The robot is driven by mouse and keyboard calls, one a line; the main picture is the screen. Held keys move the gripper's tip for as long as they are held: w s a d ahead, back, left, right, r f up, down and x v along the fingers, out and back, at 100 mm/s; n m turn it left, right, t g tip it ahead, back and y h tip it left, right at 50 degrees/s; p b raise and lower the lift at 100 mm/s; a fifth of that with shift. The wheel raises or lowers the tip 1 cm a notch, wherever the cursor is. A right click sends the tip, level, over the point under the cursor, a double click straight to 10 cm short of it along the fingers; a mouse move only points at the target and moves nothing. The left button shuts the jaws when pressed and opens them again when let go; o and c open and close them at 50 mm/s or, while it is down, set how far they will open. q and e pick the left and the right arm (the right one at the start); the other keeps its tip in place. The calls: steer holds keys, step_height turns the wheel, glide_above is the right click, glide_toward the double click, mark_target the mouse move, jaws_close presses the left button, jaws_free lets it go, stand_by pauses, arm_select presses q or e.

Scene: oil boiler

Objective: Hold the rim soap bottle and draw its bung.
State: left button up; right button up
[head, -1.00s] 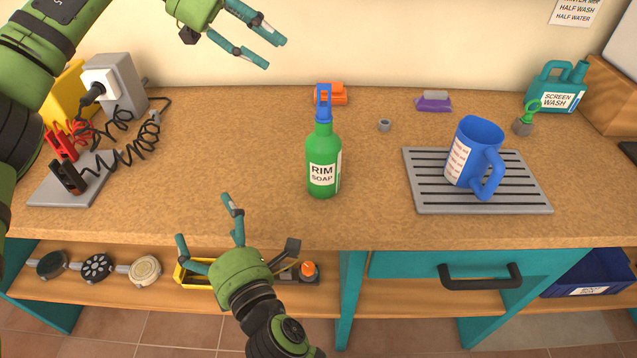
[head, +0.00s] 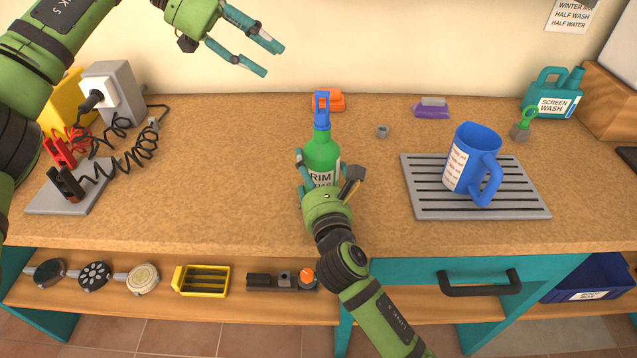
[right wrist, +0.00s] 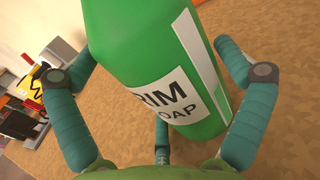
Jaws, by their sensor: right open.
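The rim soap bottle (head: 323,152) is green with a white label and stands upright on the bench. Its blue top (head: 321,110) is in place at the neck. My right gripper (head: 328,176) is open, with its fingers around the bottle's lower body from the front. In the right wrist view the bottle (right wrist: 150,60) fills the space between the spread fingers, with gaps visible at the sides. My left gripper (head: 262,55) is open and empty, high above the back left of the bench.
An orange object (head: 334,98) lies behind the bottle. A small grey ring (head: 382,131) and a blue jug (head: 472,160) on a slatted tray (head: 430,208) are to the right. Cables and clamps (head: 65,184) lie at the left. The bench between is clear.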

steer(key=shift+x, duration=1.1)
steer(key=shift+s, duration=0.1)
steer(key=c, duration=1.1)
steer(key=shift+o, duration=0.2)
